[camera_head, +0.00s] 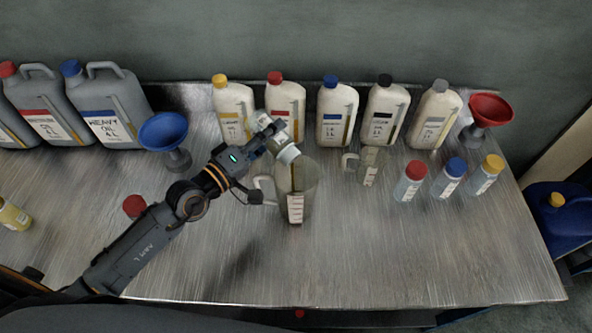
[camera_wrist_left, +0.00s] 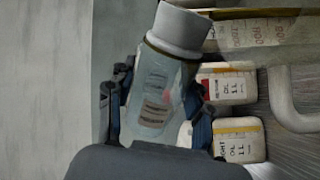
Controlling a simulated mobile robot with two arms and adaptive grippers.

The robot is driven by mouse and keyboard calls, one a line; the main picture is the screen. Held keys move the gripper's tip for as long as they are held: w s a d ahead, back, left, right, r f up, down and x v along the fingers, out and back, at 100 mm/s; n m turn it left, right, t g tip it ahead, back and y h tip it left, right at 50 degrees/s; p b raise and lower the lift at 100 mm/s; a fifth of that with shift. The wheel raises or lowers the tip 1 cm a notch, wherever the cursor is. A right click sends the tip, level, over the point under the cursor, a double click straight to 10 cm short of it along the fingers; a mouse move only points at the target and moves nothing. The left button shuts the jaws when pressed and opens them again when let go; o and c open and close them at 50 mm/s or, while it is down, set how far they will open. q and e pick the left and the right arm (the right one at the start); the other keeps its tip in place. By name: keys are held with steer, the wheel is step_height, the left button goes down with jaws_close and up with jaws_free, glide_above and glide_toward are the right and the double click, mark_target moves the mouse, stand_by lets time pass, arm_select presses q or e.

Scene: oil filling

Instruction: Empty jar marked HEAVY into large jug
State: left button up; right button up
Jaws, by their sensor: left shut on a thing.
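The large jug (camera_head: 297,190), clear with red markings, stands upright mid-table; its handle (camera_wrist_left: 290,100) and markings show in the left wrist view. My left gripper (camera_head: 268,134) is shut on a small clear jar (camera_head: 277,137), held tilted with its white end (camera_head: 288,154) down over the jug's rim. In the left wrist view the jar (camera_wrist_left: 152,95) sits between the fingers, with the white end (camera_wrist_left: 180,28) towards the jug. Its label is too blurred to read, and I cannot tell whether liquid is flowing. My right gripper is not in view.
Several white bottles (camera_head: 337,112) stand along the back, with grey canisters (camera_head: 110,112) and a blue funnel (camera_head: 164,132) left. A smaller jug (camera_head: 369,166), jars with red, blue (camera_head: 450,180) and yellow lids, and a red funnel (camera_head: 488,110) stand right. The front right is clear.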

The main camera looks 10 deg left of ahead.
arm_select(q)
steer(key=shift+d+r+m, duration=0.15)
steer(key=shift+r+m, duration=0.1)
steer(key=shift+m, duration=0.15)
steer(key=shift+f, duration=0.1)
